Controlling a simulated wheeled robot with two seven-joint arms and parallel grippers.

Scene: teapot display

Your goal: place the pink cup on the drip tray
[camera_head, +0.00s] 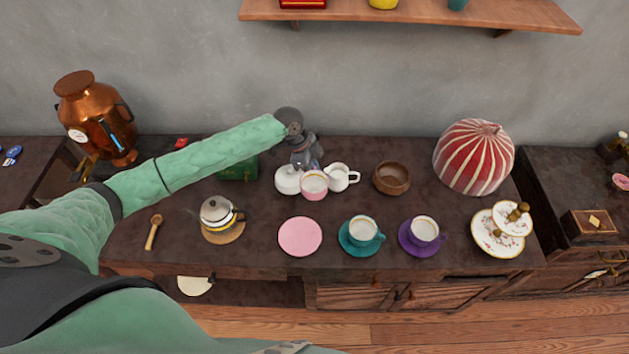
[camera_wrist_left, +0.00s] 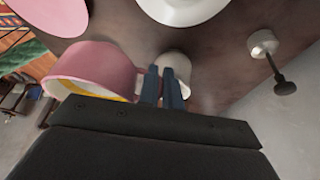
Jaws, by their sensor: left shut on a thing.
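The pink cup (camera_head: 314,187) is near the back middle of the dark counter, in front of white crockery. My left gripper (camera_head: 308,162) reaches in from the left and is at the cup's back side. In the left wrist view its two fingers (camera_wrist_left: 163,86) are closed at the handle side of the pink cup (camera_wrist_left: 95,66). The grip point is partly hidden, and I cannot tell whether the cup touches the counter. I cannot clearly make out a drip tray; the copper urn (camera_head: 99,112) with a tap stands at the far left. My right gripper is not in view.
A white pot (camera_head: 288,180) and white pitcher (camera_head: 341,176) stand close to the cup. A wooden bowl (camera_head: 391,178) is to the right. A pink saucer (camera_head: 300,237), kettle (camera_head: 217,212), teal cup (camera_head: 362,229) and purple saucer (camera_head: 408,240) line the front.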

